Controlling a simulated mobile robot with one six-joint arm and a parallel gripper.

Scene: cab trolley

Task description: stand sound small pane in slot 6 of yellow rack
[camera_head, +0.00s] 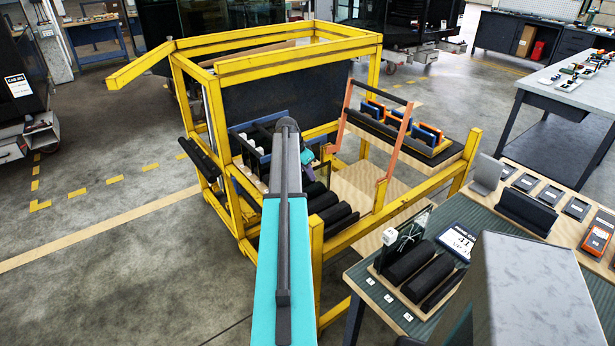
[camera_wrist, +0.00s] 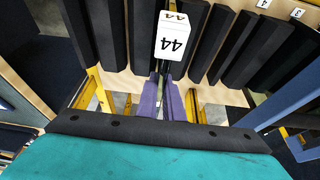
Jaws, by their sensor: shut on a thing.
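My gripper (camera_wrist: 163,100) has purple fingers and is shut on a thin pane (camera_wrist: 162,68), seen nearly edge-on in the wrist view. A white tag (camera_wrist: 174,38) reading 44 sits at the pane's upper end. Whether the pane is sound cannot be told. In the head view my gripper (camera_head: 311,168) is mostly behind my arm, inside the yellow trolley frame (camera_head: 316,250). Black padded bars (camera_head: 340,219) with gaps between them lie in the frame by the gripper. In the wrist view bars stand on both sides of the pane. No number 6 is readable.
An orange upright frame (camera_head: 343,120) and a shelf of orange and blue holders (camera_head: 405,128) stand right of the gripper. A blue-grey rack (camera_head: 255,150) is on its left. A bench (camera_head: 365,295) with black bars is at front right. Yellow posts (camera_head: 316,285) are close by.

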